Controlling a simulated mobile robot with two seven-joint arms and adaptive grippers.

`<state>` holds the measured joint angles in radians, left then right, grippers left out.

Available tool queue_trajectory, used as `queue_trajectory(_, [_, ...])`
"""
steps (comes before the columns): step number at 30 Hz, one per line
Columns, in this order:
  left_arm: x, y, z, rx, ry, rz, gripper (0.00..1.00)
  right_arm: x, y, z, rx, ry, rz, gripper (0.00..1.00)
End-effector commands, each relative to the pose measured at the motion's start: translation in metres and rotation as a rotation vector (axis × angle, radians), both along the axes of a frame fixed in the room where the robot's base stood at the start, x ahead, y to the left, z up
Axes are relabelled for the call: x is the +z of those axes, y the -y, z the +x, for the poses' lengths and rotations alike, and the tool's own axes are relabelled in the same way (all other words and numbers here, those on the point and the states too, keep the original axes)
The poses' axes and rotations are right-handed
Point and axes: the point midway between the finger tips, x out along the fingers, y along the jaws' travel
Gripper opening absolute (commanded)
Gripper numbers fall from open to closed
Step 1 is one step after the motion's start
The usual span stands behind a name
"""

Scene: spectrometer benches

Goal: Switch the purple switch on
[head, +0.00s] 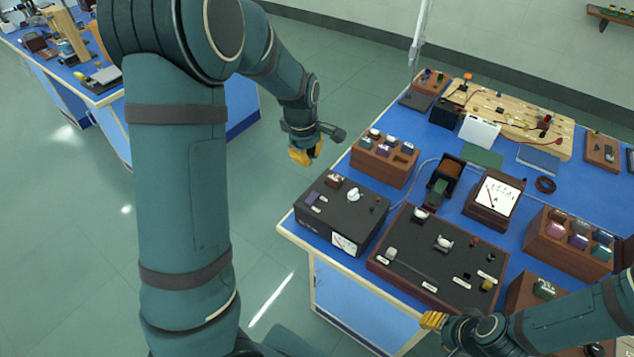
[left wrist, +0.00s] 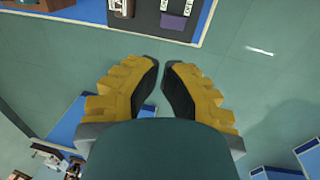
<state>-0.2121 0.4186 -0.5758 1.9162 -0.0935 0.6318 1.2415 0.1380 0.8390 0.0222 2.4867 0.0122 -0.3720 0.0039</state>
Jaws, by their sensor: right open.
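The purple switch (head: 311,198) is on the left part of the top of a black instrument box (head: 345,215) at the near left corner of the blue bench. A purple patch (left wrist: 173,22) shows near the top of the left wrist view. Whether the switch is on or off is too small to tell. My left gripper (head: 305,153) hangs above and beyond the box, off the bench's left edge. Its yellow fingers (left wrist: 161,66) stand a narrow gap apart with nothing between them. My right gripper (head: 432,320) is open near the bench's front edge, in front of the larger control panel.
The box also bears a white knob (head: 354,194) and a dial meter (head: 344,243). A wooden block rack (head: 384,166) stands behind it, and a brown-edged control panel (head: 440,258) to its right. Floor is open left of the bench.

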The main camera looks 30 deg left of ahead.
Motion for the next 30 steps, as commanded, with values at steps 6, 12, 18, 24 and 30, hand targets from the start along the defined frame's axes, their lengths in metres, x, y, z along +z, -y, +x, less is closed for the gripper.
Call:
queue_trajectory(6, [0.0,0.0,0.0,0.001,0.0,0.0,0.0,0.0,0.0,0.0,0.0,0.0,0.0,0.48])
queue_trajectory(12, [-0.005,0.0,0.001,0.0,-0.001,0.0,0.0,-0.001,0.0,0.0,0.0,0.0,0.0,0.48])
queue_trajectory(18, [-0.033,0.0,0.003,0.001,-0.005,-0.001,0.0,-0.007,0.0,0.0,0.0,-0.001,-0.001,0.48])
queue_trajectory(24, [-0.072,0.001,0.009,0.0,-0.005,-0.001,0.0,-0.013,0.0,0.0,0.0,-0.002,-0.003,0.48])
queue_trajectory(30, [-0.109,0.001,0.014,0.001,-0.003,-0.001,0.0,-0.019,-0.001,0.0,-0.001,-0.001,-0.004,0.48])
